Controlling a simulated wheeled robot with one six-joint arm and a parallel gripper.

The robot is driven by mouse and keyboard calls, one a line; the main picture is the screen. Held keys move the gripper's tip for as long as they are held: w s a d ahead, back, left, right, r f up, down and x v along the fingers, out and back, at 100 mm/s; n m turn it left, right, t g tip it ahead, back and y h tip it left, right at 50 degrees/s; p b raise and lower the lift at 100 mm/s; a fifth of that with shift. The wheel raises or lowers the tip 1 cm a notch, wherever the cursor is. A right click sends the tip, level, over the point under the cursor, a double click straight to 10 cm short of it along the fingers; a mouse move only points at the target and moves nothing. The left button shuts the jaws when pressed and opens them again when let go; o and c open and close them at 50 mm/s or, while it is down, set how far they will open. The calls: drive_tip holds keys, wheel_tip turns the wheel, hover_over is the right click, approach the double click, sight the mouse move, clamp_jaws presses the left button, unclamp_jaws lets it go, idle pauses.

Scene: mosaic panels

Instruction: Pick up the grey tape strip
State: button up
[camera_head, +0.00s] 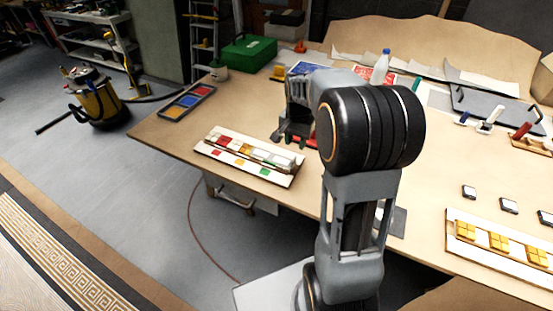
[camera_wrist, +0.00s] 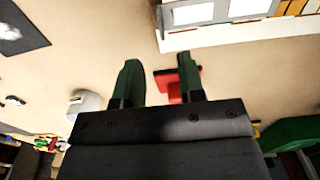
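I cannot make out a grey tape strip with certainty in either view. My gripper (camera_wrist: 160,62) shows in the wrist view with its two dark green fingers apart and nothing held between them. A red object (camera_wrist: 167,84) lies beyond the fingers, partly hidden by the right one. A pale grey rounded object (camera_wrist: 86,102) is left of the fingers; I cannot tell what it is. In the head view my gripper (camera_head: 286,138) hangs over the table just right of a mosaic panel (camera_head: 210,152), partly hidden by my arm.
The panel's white tiles (camera_wrist: 193,14) show at the wrist view's top right. On the table (camera_head: 165,130) are a tray of coloured compartments (camera_head: 187,101), a green box (camera_head: 248,53), a bottle (camera_head: 380,68) and a panel with yellow tiles (camera_head: 500,242). A yellow vacuum (camera_head: 97,103) stands on the floor.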

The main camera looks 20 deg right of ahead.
sight(294, 160)
drive_tip(key=shift+f+p, duration=0.65)
drive_tip(key=shift+f, duration=3.95)
drive_tip(key=shift+c, duration=0.2)
clamp_jaws()
